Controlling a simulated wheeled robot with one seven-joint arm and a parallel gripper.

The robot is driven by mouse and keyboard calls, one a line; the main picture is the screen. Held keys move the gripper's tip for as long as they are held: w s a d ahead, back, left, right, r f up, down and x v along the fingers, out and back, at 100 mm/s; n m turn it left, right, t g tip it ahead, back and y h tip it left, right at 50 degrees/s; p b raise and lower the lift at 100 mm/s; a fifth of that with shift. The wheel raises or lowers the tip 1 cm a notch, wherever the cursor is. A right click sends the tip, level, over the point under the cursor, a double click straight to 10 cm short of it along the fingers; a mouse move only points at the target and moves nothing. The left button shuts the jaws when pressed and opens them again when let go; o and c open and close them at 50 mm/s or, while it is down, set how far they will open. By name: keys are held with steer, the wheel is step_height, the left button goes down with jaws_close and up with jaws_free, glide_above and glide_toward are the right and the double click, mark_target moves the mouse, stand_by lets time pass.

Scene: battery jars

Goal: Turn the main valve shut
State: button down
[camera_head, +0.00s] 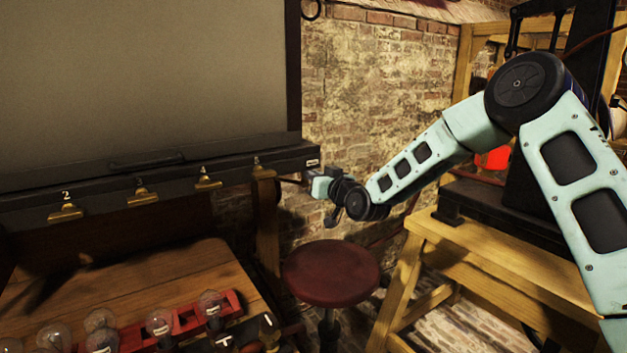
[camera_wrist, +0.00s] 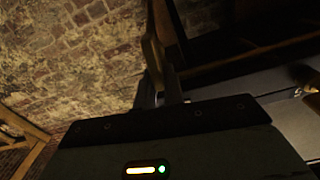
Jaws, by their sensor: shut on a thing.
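My gripper (camera_head: 312,182) is at the right end of the long black rail (camera_head: 225,168), just below a small white label (camera_head: 313,162). It is shut on the main valve at that end. The valve is mostly hidden by the gripper and shadow in the head view. In the wrist view a dark, narrow upright shape (camera_wrist: 158,62) stands beyond the gripper body; I cannot tell valve handle from finger there, nor how far the valve is turned.
Several numbered brass taps (camera_head: 140,196) line the rail's front. A wooden bench (camera_head: 150,275) holds bulbs and a red rack (camera_head: 185,320). A round red stool (camera_head: 331,273) stands below my gripper. A brick wall (camera_head: 385,90) is behind; a wooden frame (camera_head: 480,250) stands right.

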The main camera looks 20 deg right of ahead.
steer(key=c, duration=1.5)
jaws_free()
steer(key=shift+s, duration=0.1)
steer(key=b+v, duration=0.2)
steer(key=v, duration=1.5)
steer(key=shift+b, duration=0.3)
steer(key=shift+s, duration=0.1)
